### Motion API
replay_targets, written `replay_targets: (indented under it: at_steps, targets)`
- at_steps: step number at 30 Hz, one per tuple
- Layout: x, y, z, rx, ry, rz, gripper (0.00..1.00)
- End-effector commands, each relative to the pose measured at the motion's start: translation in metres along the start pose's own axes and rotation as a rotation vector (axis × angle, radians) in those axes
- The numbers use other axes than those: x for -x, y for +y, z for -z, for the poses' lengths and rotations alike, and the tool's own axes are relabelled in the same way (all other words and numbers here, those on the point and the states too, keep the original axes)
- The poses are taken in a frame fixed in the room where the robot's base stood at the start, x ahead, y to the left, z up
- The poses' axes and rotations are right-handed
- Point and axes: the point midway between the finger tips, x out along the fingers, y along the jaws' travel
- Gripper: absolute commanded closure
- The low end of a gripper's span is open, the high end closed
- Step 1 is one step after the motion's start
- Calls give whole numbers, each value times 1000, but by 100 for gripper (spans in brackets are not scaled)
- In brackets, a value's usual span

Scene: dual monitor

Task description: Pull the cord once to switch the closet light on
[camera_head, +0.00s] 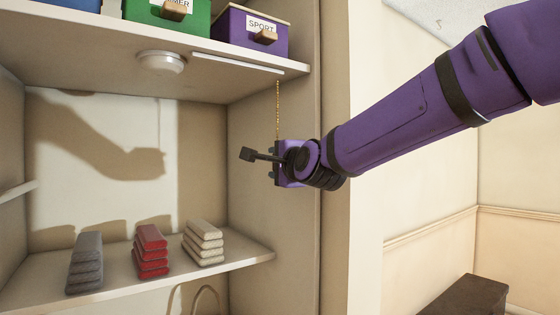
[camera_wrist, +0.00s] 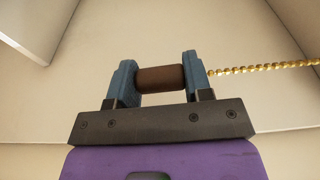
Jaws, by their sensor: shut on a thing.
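The cord is a gold bead chain (camera_head: 277,108) hanging from the underside of the upper shelf, near its front right. A brown cylindrical pull handle (camera_wrist: 160,78) is at its end. My gripper (camera_wrist: 158,76) is shut on this handle, with one blue finger at each end of it. The chain runs off to the right in the wrist view (camera_wrist: 262,69), looking taut. In the head view my gripper (camera_head: 276,162) is below the chain and hides the handle. A round white light fixture (camera_head: 161,62) is under the shelf; I cannot tell whether it is lit.
A pale strip (camera_head: 237,64) lies under the upper shelf (camera_head: 115,62). A purple SPORT box (camera_head: 240,42) and a green box (camera_head: 190,32) stand above. Folded grey, red and cream cloths lie on the lower shelf (camera_head: 130,288). The closet's right wall (camera_head: 255,215) is close to my gripper.

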Motion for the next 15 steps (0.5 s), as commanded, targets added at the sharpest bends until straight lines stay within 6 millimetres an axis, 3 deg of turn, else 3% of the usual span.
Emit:
replay_targets:
  at_steps: [8,15]
  targets:
    - [0,10,0,0,0,-3,67]
    - [0,6,0,0,0,-2,67]
